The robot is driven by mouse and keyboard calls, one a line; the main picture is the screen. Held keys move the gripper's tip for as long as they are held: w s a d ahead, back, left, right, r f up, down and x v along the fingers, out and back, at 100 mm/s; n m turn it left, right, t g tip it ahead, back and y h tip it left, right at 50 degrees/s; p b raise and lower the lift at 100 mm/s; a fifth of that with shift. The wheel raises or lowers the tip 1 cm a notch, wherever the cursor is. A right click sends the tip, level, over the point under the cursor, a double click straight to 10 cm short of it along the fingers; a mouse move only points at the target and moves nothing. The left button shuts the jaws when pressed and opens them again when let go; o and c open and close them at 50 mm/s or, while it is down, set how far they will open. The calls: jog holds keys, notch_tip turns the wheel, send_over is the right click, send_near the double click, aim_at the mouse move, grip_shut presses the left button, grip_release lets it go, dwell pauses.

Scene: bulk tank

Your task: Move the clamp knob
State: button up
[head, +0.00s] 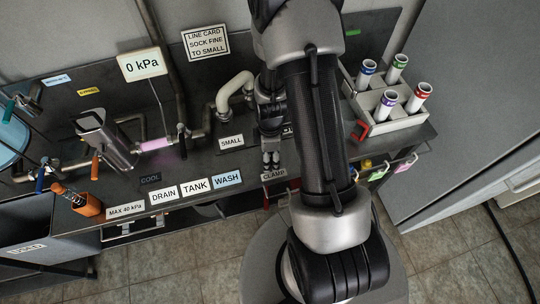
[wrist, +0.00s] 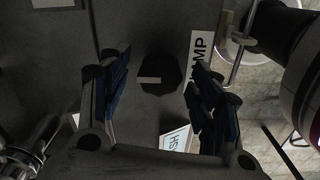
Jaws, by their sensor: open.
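The clamp knob (wrist: 160,73) is a dark, many-sided knob with a short pale line on its face. In the wrist view it lies between the two blue-padded fingers of my gripper (wrist: 162,66), with a visible gap on each side. My gripper is open and holds nothing. The CLAMP label (wrist: 198,62) is right of the knob, partly covered by the right finger. In the head view my gripper (head: 271,160) points down at the bench just above the CLAMP label (head: 273,175). My gripper and arm hide the knob there.
A SMALL label (head: 231,142) and a pale curved pipe (head: 235,88) are left of my gripper. DRAIN (head: 163,196), TANK (head: 195,188) and WASH (head: 227,179) labels line the front edge. A rack (head: 382,128) of capped tubes stands right. A gauge sign (head: 142,63) reads 0 kPa.

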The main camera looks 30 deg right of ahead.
jog(key=shift+c, duration=0.3)
jog(key=c, duration=1)
jog(key=shift+m, duration=0.4)
jog(key=m, duration=0.3)
jog(key=shift+m, duration=0.3)
jog(key=m, duration=0.3)
jog(key=shift+m, duration=0.3)
jog(key=m, duration=0.6)
jog(key=shift+m, duration=0.4)
